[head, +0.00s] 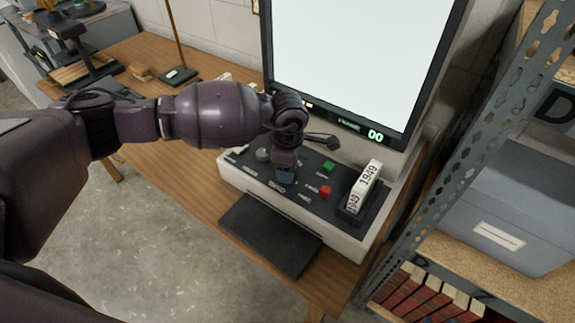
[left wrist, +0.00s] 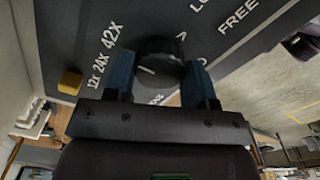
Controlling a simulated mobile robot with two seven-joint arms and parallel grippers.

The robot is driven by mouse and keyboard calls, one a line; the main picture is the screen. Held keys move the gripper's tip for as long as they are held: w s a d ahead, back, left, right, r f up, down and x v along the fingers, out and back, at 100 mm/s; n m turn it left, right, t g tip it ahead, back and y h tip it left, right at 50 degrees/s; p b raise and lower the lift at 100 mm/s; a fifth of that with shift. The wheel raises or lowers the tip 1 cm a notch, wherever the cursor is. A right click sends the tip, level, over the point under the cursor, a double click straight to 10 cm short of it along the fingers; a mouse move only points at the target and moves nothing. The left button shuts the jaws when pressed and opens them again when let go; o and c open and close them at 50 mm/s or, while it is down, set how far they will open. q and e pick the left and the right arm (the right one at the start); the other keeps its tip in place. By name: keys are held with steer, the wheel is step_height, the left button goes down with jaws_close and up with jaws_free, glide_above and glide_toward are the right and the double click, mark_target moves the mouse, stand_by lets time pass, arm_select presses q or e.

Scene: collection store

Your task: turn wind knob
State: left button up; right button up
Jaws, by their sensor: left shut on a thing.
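The control panel (head: 300,192) is the dark sloped top of a pale reader base on the wooden desk. My left gripper (head: 285,176) points down onto the panel's middle and hides the knob beneath it in the head view. In the left wrist view, a round black knob (left wrist: 158,62) with a pale pointer line sits between the two blue fingers of my left gripper (left wrist: 162,85), which are shut on its sides. Its label is mostly hidden, so I cannot read it. My right gripper is in neither view.
A grey knob (head: 263,155), a green button (head: 330,166) and a red button (head: 325,192) are close by on the panel. White boxes marked 1949 (head: 365,186) stand at its right. The lit screen (head: 360,60) rises behind. A metal shelf (head: 430,170) borders the right.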

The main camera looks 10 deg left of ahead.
arm_select(q)
steer(key=o, duration=0.9)
steer(key=shift+r, duration=0.15)
steer(key=shift+r+p, duration=0.4)
steer(key=shift+r, duration=4.85)
